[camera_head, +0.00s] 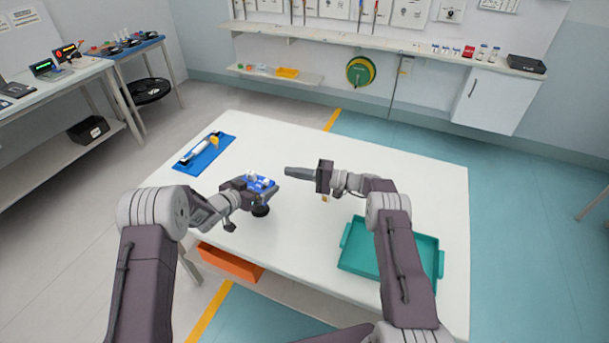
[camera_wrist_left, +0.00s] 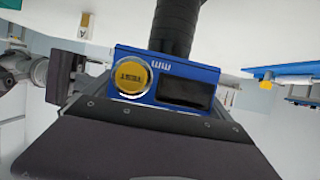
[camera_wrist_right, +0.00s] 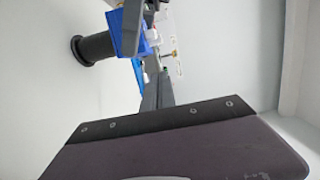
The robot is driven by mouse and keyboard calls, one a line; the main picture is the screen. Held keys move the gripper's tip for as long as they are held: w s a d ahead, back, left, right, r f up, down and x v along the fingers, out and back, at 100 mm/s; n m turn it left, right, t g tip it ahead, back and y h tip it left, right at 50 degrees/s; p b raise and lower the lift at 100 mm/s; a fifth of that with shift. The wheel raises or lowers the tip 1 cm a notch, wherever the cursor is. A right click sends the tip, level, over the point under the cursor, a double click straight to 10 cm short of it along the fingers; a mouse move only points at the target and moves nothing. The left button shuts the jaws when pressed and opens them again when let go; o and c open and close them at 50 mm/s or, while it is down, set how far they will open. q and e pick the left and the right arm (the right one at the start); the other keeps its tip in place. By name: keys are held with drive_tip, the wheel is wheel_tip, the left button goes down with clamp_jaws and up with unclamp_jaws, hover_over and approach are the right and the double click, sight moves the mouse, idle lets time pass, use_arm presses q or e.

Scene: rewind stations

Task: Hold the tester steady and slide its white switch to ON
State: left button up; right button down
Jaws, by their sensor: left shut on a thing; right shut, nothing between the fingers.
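The tester (camera_head: 264,185) is a small blue box held above the white table by my left gripper (camera_head: 245,186), which is shut on it. In the left wrist view the tester (camera_wrist_left: 205,72) shows a yellow TEST button (camera_wrist_left: 131,77) and a dark display (camera_wrist_left: 185,92). A black round part sticks out from it. My right gripper (camera_head: 289,172) is shut and empty, its tips close to the tester's right side. In the right wrist view the fingers (camera_wrist_right: 157,92) point at the blue tester (camera_wrist_right: 142,45), with small white parts on it. I cannot tell which is the switch or its position.
A teal tray (camera_head: 390,284) lies at the table's front right. A blue mat (camera_head: 190,165) with a white and yellow item lies at the back left. An orange bin (camera_head: 231,263) sits below the table's front edge. The table's back middle is clear.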

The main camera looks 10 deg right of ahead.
drive_tip(key=shift+s+a, duration=0.3)
drive_tip(key=shift+a, duration=0.6)
drive_tip(key=shift+s+a, duration=0.3)
drive_tip(key=shift+a, duration=0.55)
drive_tip(key=shift+s+a, duration=0.3)
drive_tip(key=shift+a, duration=0.6)
drive_tip(key=shift+s+a, duration=0.75)
drive_tip(key=shift+s, duration=0.1)
approach(269, 182)
drive_tip(key=d, duration=0.1)
drive_tip(key=w+d, duration=0.1)
drive_tip(key=d, duration=0.1)
drive_tip(key=w+d, duration=0.1)
drive_tip(key=shift+w+d, duration=0.1)
drive_tip(key=shift+d, duration=0.1)
